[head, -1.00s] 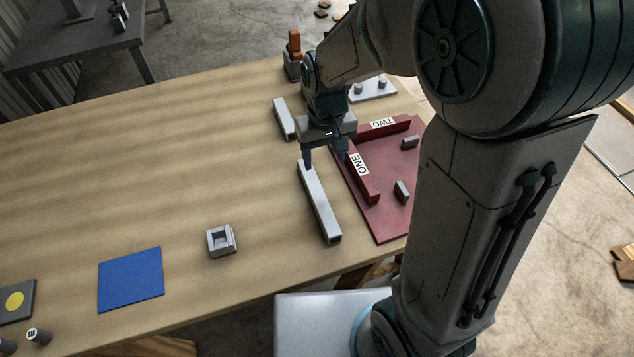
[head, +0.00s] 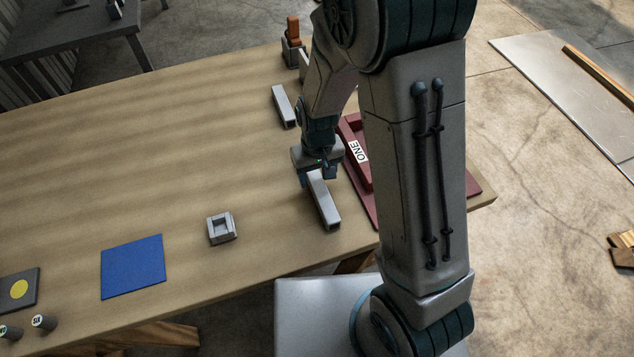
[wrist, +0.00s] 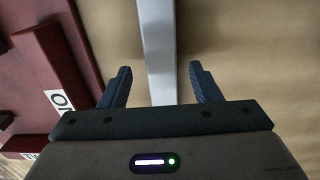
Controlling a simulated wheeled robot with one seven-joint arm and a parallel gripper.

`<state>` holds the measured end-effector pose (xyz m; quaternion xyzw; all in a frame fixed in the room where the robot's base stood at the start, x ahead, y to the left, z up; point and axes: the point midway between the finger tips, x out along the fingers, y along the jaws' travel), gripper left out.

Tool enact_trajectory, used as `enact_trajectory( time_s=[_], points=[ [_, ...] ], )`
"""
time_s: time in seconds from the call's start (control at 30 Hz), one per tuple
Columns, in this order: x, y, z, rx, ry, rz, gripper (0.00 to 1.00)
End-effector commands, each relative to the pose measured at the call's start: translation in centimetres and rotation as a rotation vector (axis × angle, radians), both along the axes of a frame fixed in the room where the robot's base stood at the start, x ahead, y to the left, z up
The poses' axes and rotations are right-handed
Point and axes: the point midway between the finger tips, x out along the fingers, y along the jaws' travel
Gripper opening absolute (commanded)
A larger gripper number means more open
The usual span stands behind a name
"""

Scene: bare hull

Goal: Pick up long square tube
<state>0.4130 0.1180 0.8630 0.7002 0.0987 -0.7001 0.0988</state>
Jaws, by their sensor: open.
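The long square tube (head: 324,202) is a grey metal bar lying on the wooden table, its open square end toward the front edge. In the head view its far part is hidden by my gripper (head: 318,177). In the wrist view the tube (wrist: 157,45) runs between the two dark fingers of my gripper (wrist: 160,85). The fingers are open, with a gap on each side of the tube. A shorter grey square tube (head: 283,106) lies farther back on the table.
A dark red fixture (head: 357,170) labelled ONE stands right of the tube, partly behind my arm. A small grey square block (head: 221,229) and a blue mat (head: 132,267) lie to the left. An orange and grey item (head: 292,42) stands at the back edge. The left table is mostly clear.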

Motion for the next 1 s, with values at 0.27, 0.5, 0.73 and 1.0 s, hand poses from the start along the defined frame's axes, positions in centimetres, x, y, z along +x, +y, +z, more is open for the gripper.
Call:
enact_trajectory(
  time_s=[0.27, 0.5, 0.73, 1.0],
  points=[
    [-0.2, 0.1, -2.7, 0.0, 0.001, -0.001, 0.57],
    [-0.1, 0.1, -2.9, 0.0, 0.0, 0.0, 0.57],
    [-0.1, 0.1, -2.9, 0.0, 0.0, 0.0, 0.02],
    [-0.1, 0.2, -2.8, 0.0, -0.001, 0.0, 0.01]
  ],
)
